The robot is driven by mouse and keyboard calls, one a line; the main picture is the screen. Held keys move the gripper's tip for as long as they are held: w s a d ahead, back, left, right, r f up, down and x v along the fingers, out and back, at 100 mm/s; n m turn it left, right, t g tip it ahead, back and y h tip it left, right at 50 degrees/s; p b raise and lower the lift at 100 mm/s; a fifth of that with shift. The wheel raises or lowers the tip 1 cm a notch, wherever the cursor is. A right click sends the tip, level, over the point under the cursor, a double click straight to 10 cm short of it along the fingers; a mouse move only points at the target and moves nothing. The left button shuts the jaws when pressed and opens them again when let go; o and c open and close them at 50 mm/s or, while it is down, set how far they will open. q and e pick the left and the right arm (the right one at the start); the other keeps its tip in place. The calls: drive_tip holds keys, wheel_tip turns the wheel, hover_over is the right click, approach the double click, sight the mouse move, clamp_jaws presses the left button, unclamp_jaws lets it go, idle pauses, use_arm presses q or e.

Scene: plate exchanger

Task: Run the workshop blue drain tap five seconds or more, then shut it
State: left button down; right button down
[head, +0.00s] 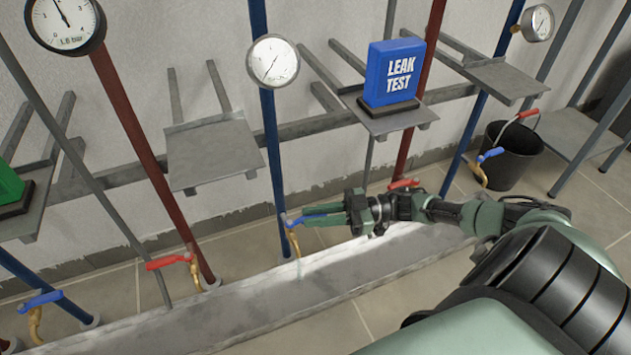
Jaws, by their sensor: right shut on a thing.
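A blue-handled drain tap (288,221) with a brass spout (294,245) sits low on the middle blue pipe. My right gripper (297,219) reaches it from the right and is shut on its blue handle, whose exact angle is partly hidden by the fingers. Other blue-handled taps show at the lower left (40,301) and at the right (490,156). No label naming the workshop is readable. My left gripper is not in view.
Red-handled taps stand at left (168,262) and behind my right arm (403,184). A pale kerb (225,312) runs below the pipes. A black bucket (512,160) stands at right. A blue LEAK TEST block (393,72) sits on a shelf. Round gauges (273,62) top the pipes.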

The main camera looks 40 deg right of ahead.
idle(0.3)
drive_tip(key=c, duration=1.3)
unclamp_jaws()
drive_tip(key=p+v, duration=0.1)
drive_tip(key=v, duration=0.6)
drive_tip(key=shift+d+p, duration=0.25)
drive_tip(key=shift+p, duration=0.1)
